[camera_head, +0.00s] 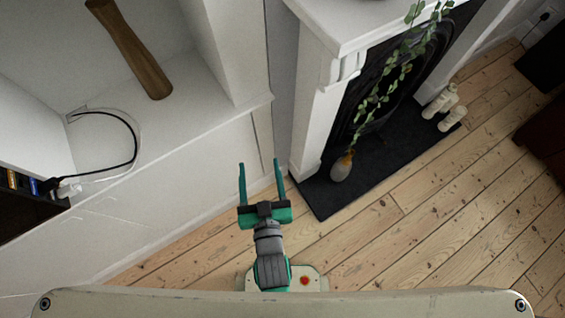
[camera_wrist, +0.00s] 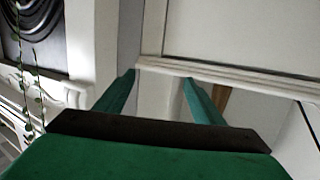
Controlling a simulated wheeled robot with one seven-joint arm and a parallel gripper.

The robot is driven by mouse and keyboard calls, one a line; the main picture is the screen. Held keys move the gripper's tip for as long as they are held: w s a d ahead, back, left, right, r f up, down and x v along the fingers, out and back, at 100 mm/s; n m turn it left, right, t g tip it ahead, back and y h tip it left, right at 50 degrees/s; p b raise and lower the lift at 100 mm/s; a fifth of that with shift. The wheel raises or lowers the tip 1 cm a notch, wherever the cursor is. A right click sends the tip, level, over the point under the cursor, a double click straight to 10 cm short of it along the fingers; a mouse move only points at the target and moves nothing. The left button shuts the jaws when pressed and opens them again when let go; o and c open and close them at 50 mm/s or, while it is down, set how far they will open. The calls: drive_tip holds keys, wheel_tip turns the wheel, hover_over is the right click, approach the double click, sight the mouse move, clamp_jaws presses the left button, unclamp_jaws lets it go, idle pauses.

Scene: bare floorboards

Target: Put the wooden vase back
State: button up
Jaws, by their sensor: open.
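The wooden vase (camera_head: 130,50) is a tall, slim brown piece on the white cabinet top in the upper left of the head view. Its slant matches the nearby wall edges, so it appears to stand upright. In the wrist view a brown strip (camera_wrist: 222,96), probably the vase, shows partly hidden behind the right finger. My gripper (camera_head: 259,164) has green fingers spread apart with nothing between them. It is in front of the cabinet, to the right of and apart from the vase. The fingers also show in the wrist view (camera_wrist: 158,78).
A white fireplace (camera_head: 310,110) stands right of the cabinet. On its dark hearth (camera_head: 325,195) are a small vase (camera_head: 341,168) with a trailing plant and white candles (camera_head: 441,101). A black cable (camera_head: 134,140) lies on the cabinet top.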

drive_tip(key=s+d+m+h, duration=0.1)
drive_tip(key=s+d, duration=0.5)
drive_tip(key=s, duration=0.8)
drive_tip(key=shift+s+f+h, duration=0.3)
drive_tip(key=shift+s+h, duration=0.05)
drive_tip(key=shift+h, duration=0.45)
